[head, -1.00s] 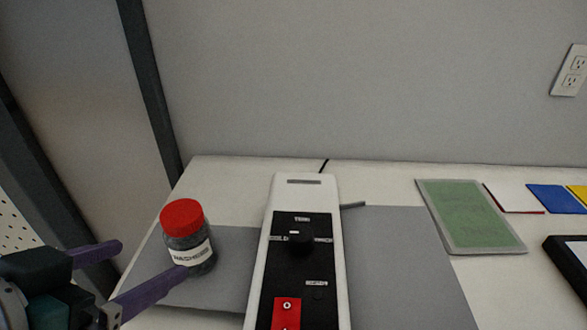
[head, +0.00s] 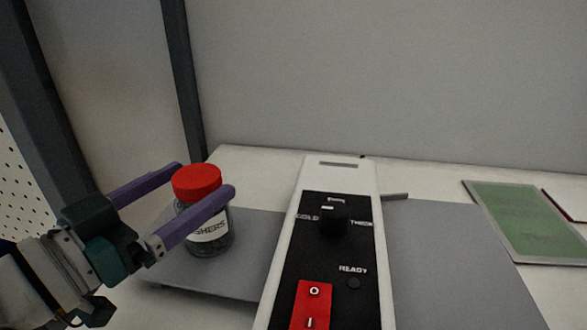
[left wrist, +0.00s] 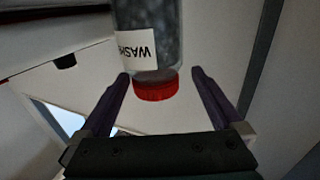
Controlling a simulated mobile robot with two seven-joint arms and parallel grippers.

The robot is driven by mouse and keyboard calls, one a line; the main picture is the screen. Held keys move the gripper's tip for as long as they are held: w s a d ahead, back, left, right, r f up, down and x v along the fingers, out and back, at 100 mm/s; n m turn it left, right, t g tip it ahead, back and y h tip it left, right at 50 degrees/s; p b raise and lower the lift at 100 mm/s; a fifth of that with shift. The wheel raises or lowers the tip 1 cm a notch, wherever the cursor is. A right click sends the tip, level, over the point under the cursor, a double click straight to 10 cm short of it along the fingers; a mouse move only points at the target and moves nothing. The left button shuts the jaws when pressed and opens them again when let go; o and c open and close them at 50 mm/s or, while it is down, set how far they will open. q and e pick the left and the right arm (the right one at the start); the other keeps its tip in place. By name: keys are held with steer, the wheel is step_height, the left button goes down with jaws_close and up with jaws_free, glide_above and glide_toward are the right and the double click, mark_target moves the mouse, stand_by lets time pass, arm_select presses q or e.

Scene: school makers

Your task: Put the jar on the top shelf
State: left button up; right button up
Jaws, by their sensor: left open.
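The jar (head: 212,240) is clear glass with dark contents, a red lid and a white label. It stands upright on the grey mat at the left of the table in the head view. My left gripper (head: 207,178) is open, with one purple finger on each side of the jar near its lid. In the left wrist view the jar (left wrist: 150,55) appears upside down, its red lid between the fingers of the gripper (left wrist: 158,78). I cannot tell whether a finger touches it. The top shelf is not recognisable in these views. My right gripper is not in view.
A white device with a black panel (head: 345,265) stands just right of the jar. The grey mat (head: 440,250) lies under it. A green board (head: 520,215) lies farther right. A dark post (head: 184,80) and grey wall (head: 380,80) are behind.

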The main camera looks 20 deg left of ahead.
mark_target(217, 171)
arm_select(q)
steer(key=w, duration=0.2)
steer(key=w+d, duration=0.1)
steer(key=w, duration=0.1)
steer(key=shift+w+d, duration=0.15)
steer(key=shift+w, duration=0.1)
steer(key=shift+c, duration=0.2)
jaws_close()
stand_by(0.3)
steer(key=shift+r, duration=0.1)
